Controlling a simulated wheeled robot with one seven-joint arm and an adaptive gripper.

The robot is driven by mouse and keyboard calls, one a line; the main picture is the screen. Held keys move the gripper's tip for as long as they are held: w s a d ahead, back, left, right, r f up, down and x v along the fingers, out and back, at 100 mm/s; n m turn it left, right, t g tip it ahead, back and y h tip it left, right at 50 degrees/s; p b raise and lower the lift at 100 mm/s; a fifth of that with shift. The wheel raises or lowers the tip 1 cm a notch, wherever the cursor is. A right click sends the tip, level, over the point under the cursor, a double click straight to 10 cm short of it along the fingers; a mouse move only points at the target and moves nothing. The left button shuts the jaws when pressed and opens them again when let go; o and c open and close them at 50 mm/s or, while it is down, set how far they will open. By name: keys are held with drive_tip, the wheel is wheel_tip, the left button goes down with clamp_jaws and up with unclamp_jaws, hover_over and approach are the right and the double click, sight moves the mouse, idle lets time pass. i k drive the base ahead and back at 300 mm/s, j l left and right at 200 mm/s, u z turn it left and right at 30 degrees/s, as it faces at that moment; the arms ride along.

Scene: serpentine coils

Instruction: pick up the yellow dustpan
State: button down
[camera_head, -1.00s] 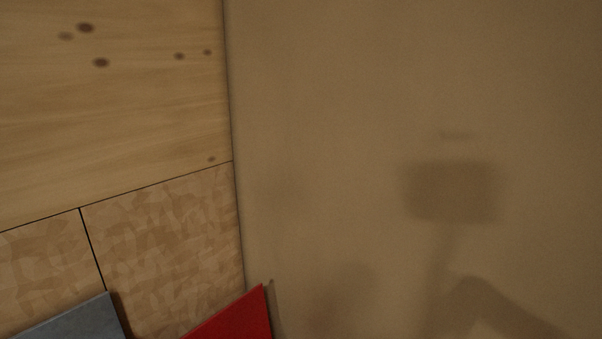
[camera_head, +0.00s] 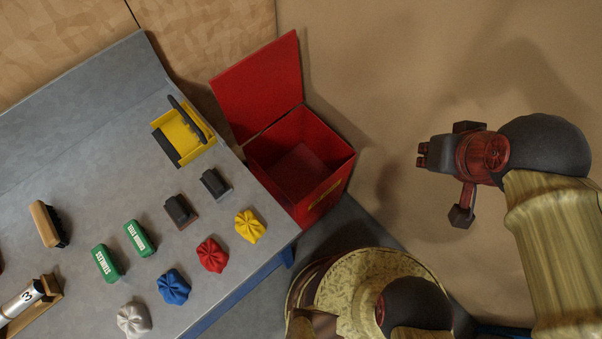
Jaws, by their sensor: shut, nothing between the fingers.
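The yellow dustpan (camera_head: 188,136) lies at the far right part of the grey workbench, with a black handle or brush along it and a dark front edge. My gripper (camera_head: 424,155) is shut and empty. It hangs at the right of the picture, well right of the dustpan and beyond the red bin, pointing left. Nothing touches the dustpan.
An open red bin (camera_head: 333,178) stands against the bench's right end, its lid raised, between dustpan and gripper. On the grey bench (camera_head: 75,180) are crumpled cloths in several colours, green boxes (camera_head: 140,238), dark blocks (camera_head: 180,211) and a brush (camera_head: 48,224).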

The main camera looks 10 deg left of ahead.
sight(182, 145)
drive_tip(key=u, duration=1.75)
